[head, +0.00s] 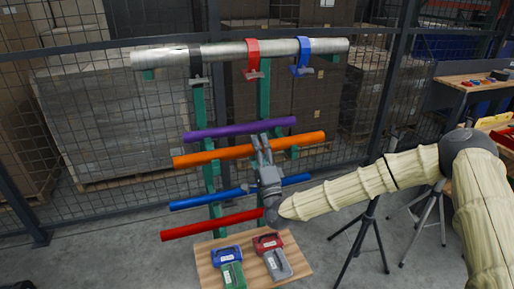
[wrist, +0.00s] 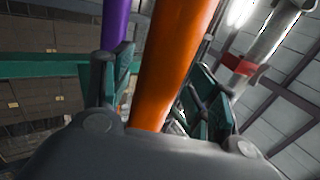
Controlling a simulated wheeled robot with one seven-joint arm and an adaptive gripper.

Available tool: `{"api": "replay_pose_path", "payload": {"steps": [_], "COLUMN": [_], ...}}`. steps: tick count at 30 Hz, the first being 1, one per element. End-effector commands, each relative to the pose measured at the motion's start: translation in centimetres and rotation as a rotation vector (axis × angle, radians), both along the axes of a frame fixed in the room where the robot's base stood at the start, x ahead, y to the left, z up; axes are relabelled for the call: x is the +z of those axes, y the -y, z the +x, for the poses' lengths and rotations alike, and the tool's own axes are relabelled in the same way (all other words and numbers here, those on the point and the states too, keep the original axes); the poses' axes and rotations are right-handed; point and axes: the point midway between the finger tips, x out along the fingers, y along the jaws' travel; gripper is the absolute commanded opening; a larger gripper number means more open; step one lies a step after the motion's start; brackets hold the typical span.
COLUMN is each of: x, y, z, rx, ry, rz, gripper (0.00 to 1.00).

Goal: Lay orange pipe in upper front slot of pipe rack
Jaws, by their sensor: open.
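The orange pipe (head: 225,153) lies level across the upper front of the green pipe rack (head: 198,112), in front of the purple pipe (head: 225,131). Its contact with the rack arms is too small to tell for sure. My gripper (head: 262,146) is at the pipe's middle, with its fingers open. In the wrist view the orange pipe (wrist: 175,60) runs between the two spread fingers (wrist: 160,95), with a gap visible on the left. The purple pipe (wrist: 115,25) is just beyond the left finger.
A blue pipe (head: 205,199) and a red pipe (head: 208,225) lie lower on the rack. A grey pipe (head: 220,51) with straps spans the top. Two clamp-like tools (head: 228,258) lie on a wooden board below. Tripods (head: 362,235) stand at right; mesh fence (head: 90,120) is behind.

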Motion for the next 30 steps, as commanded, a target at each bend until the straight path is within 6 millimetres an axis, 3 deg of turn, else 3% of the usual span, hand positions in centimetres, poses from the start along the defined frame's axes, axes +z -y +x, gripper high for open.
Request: {"api": "replay_pose_path", "payload": {"steps": [8, 21, 30], "x": [-1.0, -5.3, -6.8], "y": [0.4, 2.5, 3.0], "z": [-1.4, -7.5, -9.5], "rx": [0.001, 0.001, 0.002], "ry": [-0.001, -0.001, -0.005], "rz": [0.000, 0.000, -0.006], "gripper": [0.59, 0.59, 0.59]}}
